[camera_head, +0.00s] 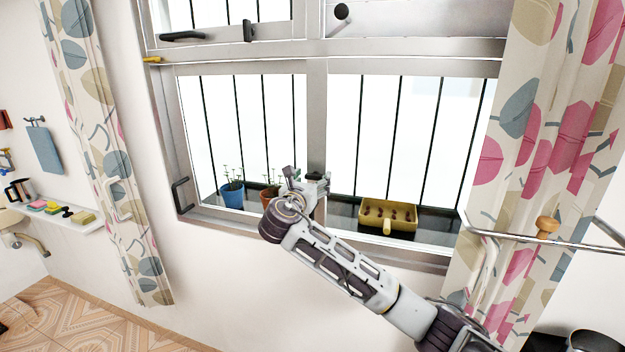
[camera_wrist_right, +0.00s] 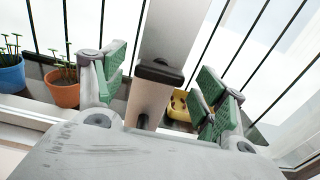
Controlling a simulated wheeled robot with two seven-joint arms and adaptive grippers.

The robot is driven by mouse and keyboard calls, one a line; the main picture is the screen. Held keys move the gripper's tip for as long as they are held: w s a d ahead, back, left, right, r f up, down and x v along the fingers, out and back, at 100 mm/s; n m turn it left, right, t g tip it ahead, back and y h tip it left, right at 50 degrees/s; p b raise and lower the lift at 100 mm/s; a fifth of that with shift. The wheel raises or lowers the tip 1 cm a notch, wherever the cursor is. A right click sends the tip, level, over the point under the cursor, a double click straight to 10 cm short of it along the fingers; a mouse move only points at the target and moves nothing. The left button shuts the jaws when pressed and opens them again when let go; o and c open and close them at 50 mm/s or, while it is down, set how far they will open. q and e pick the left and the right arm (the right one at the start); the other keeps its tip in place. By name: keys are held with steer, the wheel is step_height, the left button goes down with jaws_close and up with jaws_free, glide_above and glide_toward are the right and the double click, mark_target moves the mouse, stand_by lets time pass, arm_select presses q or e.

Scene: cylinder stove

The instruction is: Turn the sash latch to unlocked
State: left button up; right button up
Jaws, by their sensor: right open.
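My right gripper (camera_head: 308,186) is at the central upright of the window, at the end of the arm coming from the lower right. In the right wrist view the gripper (camera_wrist_right: 160,78) is open, its green-padded fingers apart on either side of the upright. A small dark fitting (camera_wrist_right: 158,72), which looks like the sash latch, sits on the upright between the fingers. I see no clear contact with it. Its locked or unlocked position cannot be told. In the head view the gripper largely hides this spot. My left gripper is not in view.
A blue pot (camera_head: 231,195), an orange pot (camera_head: 270,196) and a yellow planter (camera_head: 388,216) stand beyond the glass. Black handles (camera_head: 248,31) sit on the upper frame, another (camera_head: 181,195) at lower left. Patterned curtains (camera_head: 545,110) hang at both sides. A metal rail (camera_head: 530,238) is at right.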

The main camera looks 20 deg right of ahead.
steer(key=shift+w+d, duration=0.2)
steer(key=shift+w, duration=0.1)
steer(key=c, duration=1)
